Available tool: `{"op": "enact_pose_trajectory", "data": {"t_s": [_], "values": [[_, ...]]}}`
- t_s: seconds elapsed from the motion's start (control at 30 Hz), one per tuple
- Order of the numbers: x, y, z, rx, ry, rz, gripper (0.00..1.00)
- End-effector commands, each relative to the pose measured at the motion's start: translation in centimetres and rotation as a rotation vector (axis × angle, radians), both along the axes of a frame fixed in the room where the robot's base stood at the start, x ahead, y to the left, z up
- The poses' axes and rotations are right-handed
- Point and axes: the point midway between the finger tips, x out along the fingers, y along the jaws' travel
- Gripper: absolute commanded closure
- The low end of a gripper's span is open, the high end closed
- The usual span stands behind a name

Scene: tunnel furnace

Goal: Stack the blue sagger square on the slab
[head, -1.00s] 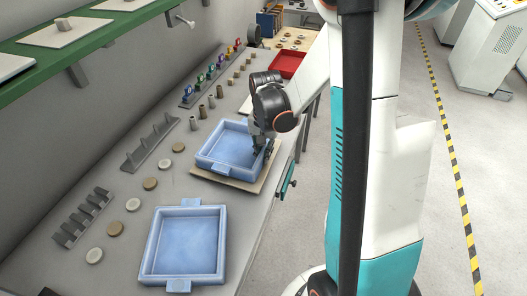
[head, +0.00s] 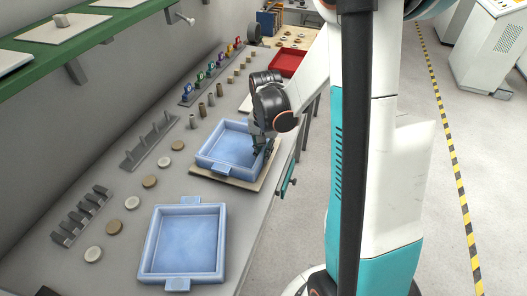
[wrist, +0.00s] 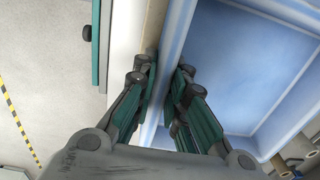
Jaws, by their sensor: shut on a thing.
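A blue sagger (head: 231,148), a shallow square tray with small tabs, sits over the beige slab (head: 231,180) on the bench. The slab's edge shows along the near side; I cannot tell whether the sagger touches it. My gripper (head: 265,147) is at the sagger's right wall. In the wrist view my gripper (wrist: 160,88) is shut on the wall of the blue sagger (wrist: 240,60), one finger outside and one inside. A second blue sagger (head: 184,243) lies on the bench nearer to me, apart from my gripper.
Several round discs (head: 131,202) and grey racks (head: 148,150) line the bench to the left. Small cylinders (head: 203,110) and a red tray (head: 287,62) are farther back. A green shelf (head: 90,28) overhangs at upper left.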

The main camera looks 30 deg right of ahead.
Motion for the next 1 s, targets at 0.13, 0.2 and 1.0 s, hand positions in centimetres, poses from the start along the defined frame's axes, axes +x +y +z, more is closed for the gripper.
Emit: {"op": "enact_pose_trajectory", "data": {"t_s": [0.13, 0.2, 1.0], "values": [[0.0, 0.0, 0.1, 0.001, -0.001, 0.000, 0.64], [0.0, 0.0, 0.1, 0.000, 0.000, 0.000, 0.64], [-0.2, -0.1, 8.4, 0.000, 0.000, 0.000, 0.64]]}}
